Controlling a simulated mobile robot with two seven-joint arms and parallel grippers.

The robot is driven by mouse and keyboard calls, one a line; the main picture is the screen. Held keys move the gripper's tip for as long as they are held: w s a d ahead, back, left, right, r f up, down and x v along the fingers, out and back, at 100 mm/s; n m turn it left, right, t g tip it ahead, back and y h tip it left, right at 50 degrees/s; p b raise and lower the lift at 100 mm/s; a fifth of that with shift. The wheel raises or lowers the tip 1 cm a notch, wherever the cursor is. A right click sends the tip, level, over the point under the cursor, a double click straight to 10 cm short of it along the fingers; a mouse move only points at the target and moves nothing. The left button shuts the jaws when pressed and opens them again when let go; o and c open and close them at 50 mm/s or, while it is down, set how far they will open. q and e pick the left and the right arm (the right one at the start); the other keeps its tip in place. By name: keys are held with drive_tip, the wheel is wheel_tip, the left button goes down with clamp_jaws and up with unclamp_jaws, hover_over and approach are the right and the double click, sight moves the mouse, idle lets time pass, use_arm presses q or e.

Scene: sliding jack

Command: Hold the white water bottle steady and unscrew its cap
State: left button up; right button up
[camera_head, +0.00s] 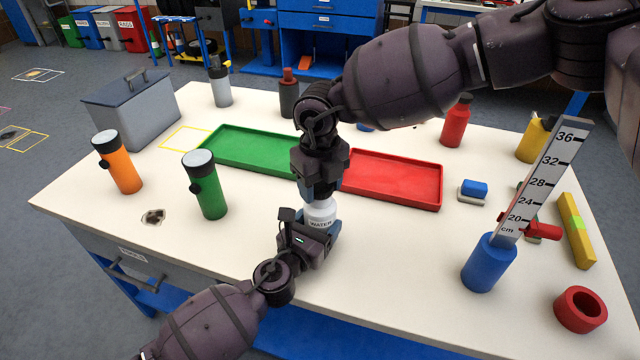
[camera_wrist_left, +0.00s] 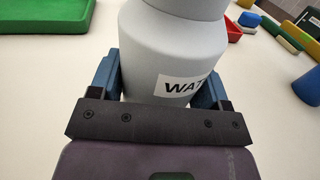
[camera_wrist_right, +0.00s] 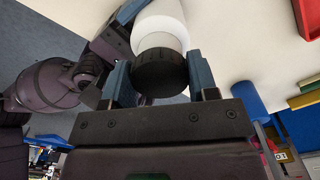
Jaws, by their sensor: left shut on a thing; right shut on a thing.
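The white water bottle (camera_head: 321,213) stands upright on the table, its label partly visible. My left gripper (camera_head: 312,232) is shut on its body from the near side; in the left wrist view the bottle (camera_wrist_left: 172,45) sits between both fingers. My right gripper (camera_head: 322,185) is above it, pointing down. In the right wrist view its fingers are shut on the dark ribbed cap (camera_wrist_right: 160,72), with the white bottle (camera_wrist_right: 158,20) beyond. I cannot tell whether the cap is still threaded on. The gripper mostly hides the cap in the head view.
A green tray (camera_head: 245,148) and a red tray (camera_head: 393,180) lie behind the bottle. Green (camera_head: 206,185) and orange (camera_head: 118,162) flashlights stand left. A blue cup with a ruler (camera_head: 488,263) and a red ring (camera_head: 580,310) are right. Bare table lies front left.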

drive_tip(key=n, duration=1.1)
drive_tip(key=shift+n, duration=0.3)
drive_tip(key=n, duration=0.4)
drive_tip(key=o, duration=1)
drive_tip(key=shift+r, duration=0.15)
